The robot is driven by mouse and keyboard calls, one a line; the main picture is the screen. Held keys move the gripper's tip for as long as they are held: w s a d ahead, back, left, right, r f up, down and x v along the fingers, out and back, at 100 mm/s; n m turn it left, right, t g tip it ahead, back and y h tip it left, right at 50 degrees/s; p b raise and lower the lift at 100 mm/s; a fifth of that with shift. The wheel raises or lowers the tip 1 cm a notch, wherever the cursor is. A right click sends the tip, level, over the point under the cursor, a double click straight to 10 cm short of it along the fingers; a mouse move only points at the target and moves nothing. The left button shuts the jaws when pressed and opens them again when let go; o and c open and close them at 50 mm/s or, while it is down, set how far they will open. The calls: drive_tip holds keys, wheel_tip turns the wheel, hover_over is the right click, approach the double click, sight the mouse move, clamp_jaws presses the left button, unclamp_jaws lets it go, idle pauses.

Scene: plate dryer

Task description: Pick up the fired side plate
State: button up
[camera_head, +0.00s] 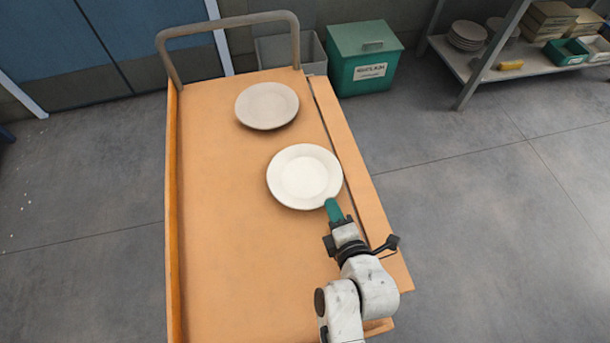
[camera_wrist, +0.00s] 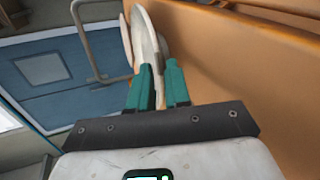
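A glossy white plate (camera_head: 304,177) lies on the wooden cart top, near its right side. A duller grey-beige plate (camera_head: 267,105) lies farther back and to the left. The white one looks like the fired plate. My gripper (camera_head: 333,208) is at the near rim of the white plate. In the wrist view, the white plate (camera_wrist: 143,30) stands edge-on just beyond my gripper (camera_wrist: 158,68). The two green fingers are a little apart, with the rim at or between their tips. I cannot tell whether they touch it. The duller plate shows behind it.
The cart top (camera_head: 225,220) is bare to the left and in front of the plates. A metal handle (camera_head: 228,22) arches over its far end. A green lidded bin (camera_head: 364,58) stands behind it. A shelf (camera_head: 530,60) with stacked plates and boxes is at the back right.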

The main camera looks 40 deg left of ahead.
sight(328, 198)
drive_tip(key=shift+p+x, duration=0.45)
drive_tip(key=shift+x, duration=2)
drive_tip(key=shift+c, duration=0.4)
drive_tip(key=shift+d, duration=0.1)
clamp_jaws()
drive_tip(key=shift+r, duration=0.15)
